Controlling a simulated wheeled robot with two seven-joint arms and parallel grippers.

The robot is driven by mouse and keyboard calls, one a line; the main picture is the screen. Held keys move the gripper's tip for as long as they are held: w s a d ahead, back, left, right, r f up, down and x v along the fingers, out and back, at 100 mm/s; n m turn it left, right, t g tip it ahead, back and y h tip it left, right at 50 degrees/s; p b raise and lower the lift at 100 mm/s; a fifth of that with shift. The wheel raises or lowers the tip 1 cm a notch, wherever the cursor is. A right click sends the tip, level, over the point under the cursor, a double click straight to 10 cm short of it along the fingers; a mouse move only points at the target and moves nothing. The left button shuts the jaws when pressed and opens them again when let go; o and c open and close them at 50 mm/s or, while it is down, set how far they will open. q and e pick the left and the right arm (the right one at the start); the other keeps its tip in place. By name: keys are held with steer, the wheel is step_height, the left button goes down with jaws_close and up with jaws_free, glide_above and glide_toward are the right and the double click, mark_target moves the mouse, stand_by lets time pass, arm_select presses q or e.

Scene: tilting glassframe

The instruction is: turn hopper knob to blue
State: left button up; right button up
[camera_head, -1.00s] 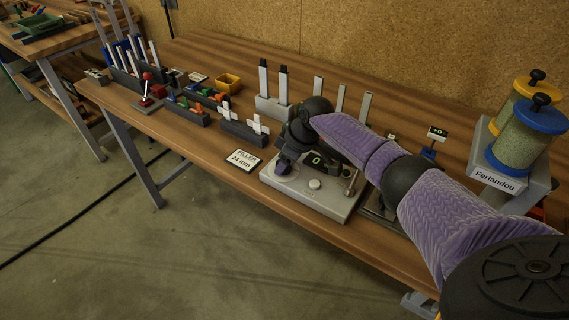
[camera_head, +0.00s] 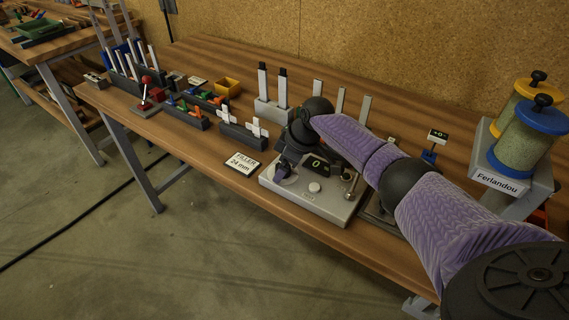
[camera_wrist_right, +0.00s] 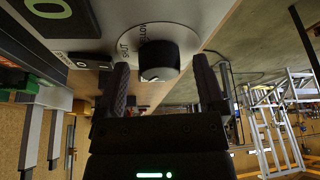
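The Ferlandou stand (camera_head: 497,182) at the right carries two clear canisters with black lid knobs. One has a yellow lid (camera_head: 528,89), the other a blue lid (camera_head: 540,120). My right gripper (camera_head: 284,172) is away from them, at the left end of a grey device (camera_head: 318,207) with a display reading 0. In the right wrist view my right gripper (camera_wrist_right: 163,80) is open. Its two fingers stand apart, with a black-and-white round knob (camera_wrist_right: 158,58) on a lettered white dial between and just beyond their tips. Contact cannot be told. My left gripper is not in view.
A "TILLER 24 mm" sign (camera_head: 243,163) lies left of the device. Upright grey bars stand behind my arm. A corkboard wall closes the back.

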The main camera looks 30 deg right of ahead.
steer(key=p+v, duration=0.3)
steer(key=v, duration=0.7)
steer(key=shift+p, duration=0.4)
